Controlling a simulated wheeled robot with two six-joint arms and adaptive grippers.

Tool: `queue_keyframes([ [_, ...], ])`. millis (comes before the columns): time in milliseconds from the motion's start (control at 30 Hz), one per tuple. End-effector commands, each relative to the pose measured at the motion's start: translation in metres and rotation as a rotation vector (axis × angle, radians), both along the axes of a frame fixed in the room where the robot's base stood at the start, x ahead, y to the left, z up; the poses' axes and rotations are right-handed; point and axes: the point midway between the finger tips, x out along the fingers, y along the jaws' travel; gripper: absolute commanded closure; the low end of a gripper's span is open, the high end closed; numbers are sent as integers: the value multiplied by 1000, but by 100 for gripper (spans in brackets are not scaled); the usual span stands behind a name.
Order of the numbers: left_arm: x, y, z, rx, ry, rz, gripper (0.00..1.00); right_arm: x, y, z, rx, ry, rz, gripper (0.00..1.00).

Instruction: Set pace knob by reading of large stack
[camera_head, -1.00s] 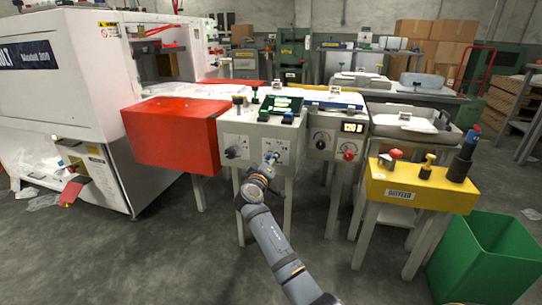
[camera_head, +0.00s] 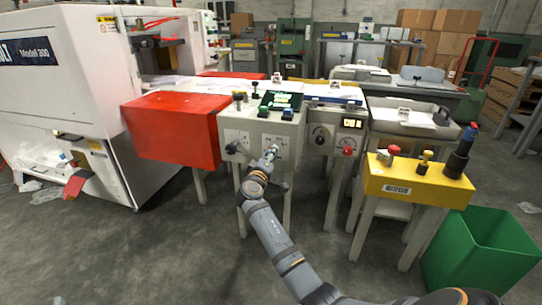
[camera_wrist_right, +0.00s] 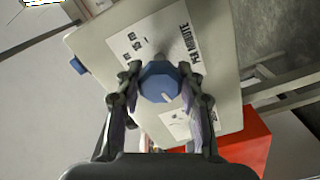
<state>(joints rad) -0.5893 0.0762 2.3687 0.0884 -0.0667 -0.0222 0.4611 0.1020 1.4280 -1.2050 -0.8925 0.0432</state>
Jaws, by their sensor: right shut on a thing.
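The grey control box (camera_head: 262,129) carries two white dial plates on its front, a small dark screen (camera_head: 281,100) on top, and a dark knob (camera_head: 233,147) at its left plate. My right gripper (camera_head: 270,153) is at the right plate. In the right wrist view my right gripper (camera_wrist_right: 160,88) is shut on a blue faceted knob (camera_wrist_right: 160,82) with a white pointer line. The plate (camera_wrist_right: 165,38) behind it reads "PER MINUTE"; fingers and knob hide part of its scale. The screen's text is too small to read. My left gripper is out of view. I cannot identify the large stack.
A neighbouring box (camera_head: 335,132) has a dial, lit display and red knob. A yellow stand (camera_head: 415,183) with several knobs and a green bin (camera_head: 482,250) are at the right. A red cover (camera_head: 172,130) is at the left. Open floor lies in front.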

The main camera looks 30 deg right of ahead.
Motion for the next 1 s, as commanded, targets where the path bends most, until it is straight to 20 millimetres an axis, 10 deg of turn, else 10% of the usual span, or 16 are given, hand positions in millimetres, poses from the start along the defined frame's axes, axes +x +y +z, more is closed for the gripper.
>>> queue_keyframes([
  [333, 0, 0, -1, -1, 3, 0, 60, 0, 0, -1, -1, 4, 1, 94],
  [367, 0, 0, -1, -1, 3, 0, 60, 0, 0, -1, -1, 4, 1, 59],
  [533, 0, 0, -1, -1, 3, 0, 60, 0, 0, -1, -1, 3, 0, 38],
  [1000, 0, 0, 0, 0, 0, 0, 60, -18, 22, -2, 2, 2, 1, 38],
])
